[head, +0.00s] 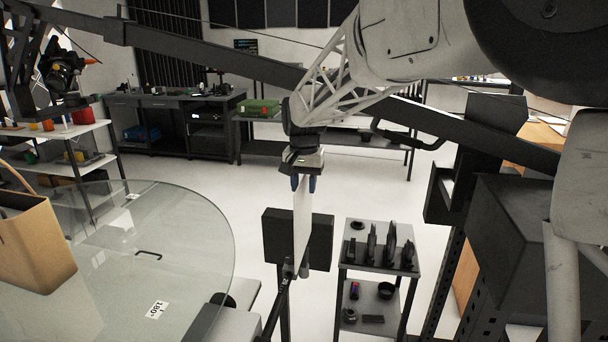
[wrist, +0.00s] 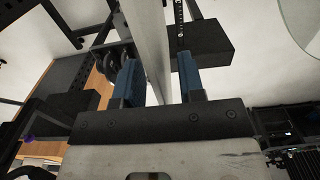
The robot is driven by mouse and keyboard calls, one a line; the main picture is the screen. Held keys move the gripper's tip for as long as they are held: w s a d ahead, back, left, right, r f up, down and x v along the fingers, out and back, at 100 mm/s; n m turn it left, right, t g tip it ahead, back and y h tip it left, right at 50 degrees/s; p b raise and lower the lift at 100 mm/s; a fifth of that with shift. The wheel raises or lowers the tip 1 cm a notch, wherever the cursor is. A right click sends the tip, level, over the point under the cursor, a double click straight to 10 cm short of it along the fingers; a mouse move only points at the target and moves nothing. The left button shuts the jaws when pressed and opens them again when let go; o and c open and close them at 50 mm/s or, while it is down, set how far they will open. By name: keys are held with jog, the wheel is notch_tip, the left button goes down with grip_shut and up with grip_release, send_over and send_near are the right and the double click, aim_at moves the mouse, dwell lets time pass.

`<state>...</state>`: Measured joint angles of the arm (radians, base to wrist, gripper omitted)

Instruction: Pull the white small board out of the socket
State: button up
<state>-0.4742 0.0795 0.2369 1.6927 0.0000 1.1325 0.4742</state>
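The white small board (head: 301,218) stands upright in the middle of the head view as a tall, thin strip. Its lower end meets a black socket-like holder (head: 290,268) on a dark stand; how deep it sits there I cannot tell. My gripper (head: 304,184) is above, pointing down, its two blue fingertips at either side of the board's upper end. In the wrist view the board (wrist: 150,40) runs between the blue fingers of my gripper (wrist: 160,80). A gap shows on the right side, so the fingers look open around it, not clamped.
A black box (head: 272,238) on a post is behind the board. A small shelf cart (head: 375,257) with black parts stands to the right. A round glass turntable (head: 190,230) with a brown bag (head: 35,245) is at left. Open floor lies behind.

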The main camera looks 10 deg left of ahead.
jog(key=shift+f, duration=0.35)
grip_shut()
jog(key=shift+r, duration=3.15)
